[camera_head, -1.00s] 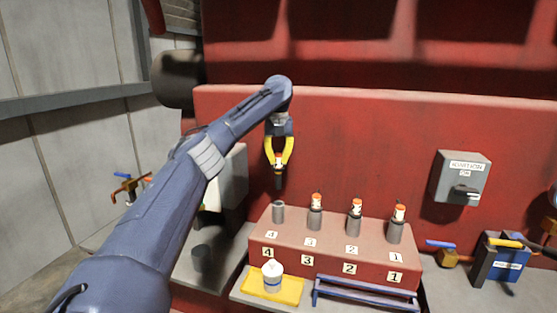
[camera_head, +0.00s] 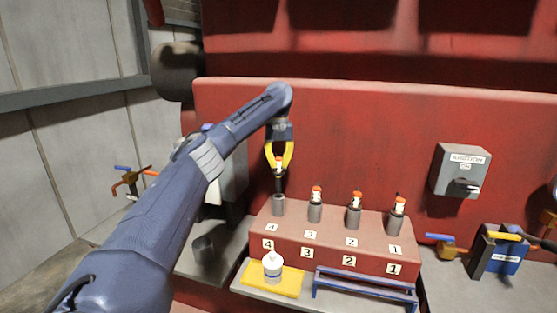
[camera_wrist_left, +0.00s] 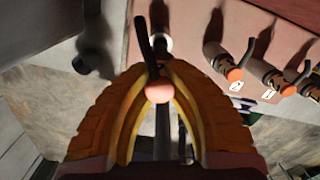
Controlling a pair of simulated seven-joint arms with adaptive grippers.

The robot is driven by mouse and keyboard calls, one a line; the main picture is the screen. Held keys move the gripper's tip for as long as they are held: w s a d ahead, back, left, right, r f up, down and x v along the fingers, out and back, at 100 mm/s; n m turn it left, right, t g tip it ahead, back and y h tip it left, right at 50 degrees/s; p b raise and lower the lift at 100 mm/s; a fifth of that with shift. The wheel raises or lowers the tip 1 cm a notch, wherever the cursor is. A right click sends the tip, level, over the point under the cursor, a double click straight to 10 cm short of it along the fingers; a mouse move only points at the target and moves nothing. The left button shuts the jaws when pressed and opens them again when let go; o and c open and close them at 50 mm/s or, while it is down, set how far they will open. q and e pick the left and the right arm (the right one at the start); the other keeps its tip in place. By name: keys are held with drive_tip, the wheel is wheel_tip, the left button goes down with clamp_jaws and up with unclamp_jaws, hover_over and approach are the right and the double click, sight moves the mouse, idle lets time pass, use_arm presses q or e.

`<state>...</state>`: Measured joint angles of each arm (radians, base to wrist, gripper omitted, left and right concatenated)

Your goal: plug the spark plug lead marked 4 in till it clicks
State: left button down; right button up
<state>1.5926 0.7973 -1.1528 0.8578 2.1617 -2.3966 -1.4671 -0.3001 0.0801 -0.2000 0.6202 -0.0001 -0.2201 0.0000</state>
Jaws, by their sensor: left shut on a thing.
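My left gripper (camera_head: 279,164), with yellow fingers, is shut on the spark plug lead marked 4 (camera_head: 279,182). The lead hangs upright, its dark lower end at the mouth of the grey socket 4 (camera_head: 279,207), at the left end of the red block. I cannot tell how far inside it is. In the left wrist view, the lead's orange top (camera_wrist_left: 158,91) sits between the fingers, with the pale ring of the socket (camera_wrist_left: 161,45) beyond. The number on the lead is not readable. My right gripper is not in view.
Three other leads with orange tops (camera_head: 316,193) stand in their sockets to the right on the red block (camera_head: 330,238). A white bottle (camera_head: 272,267) stands on a yellow cloth (camera_head: 288,288) in front, beside a blue rack (camera_head: 366,287). An ignition box (camera_head: 461,170) is on the wall.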

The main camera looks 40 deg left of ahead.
sight(278, 192)
use_arm(q)
drive_tip(key=shift+f, duration=3.9)
drive_tip(key=shift+f, duration=0.9)
drive_tip(key=c, duration=1.3)
unclamp_jaws()
drive_tip(key=shift+c, duration=0.2)
drive_tip(key=shift+r, duration=0.1)
drive_tip(key=r, duration=1.2)
drive_tip(key=shift+s+d, duration=0.2)
drive_tip(key=shift+f, duration=0.1)
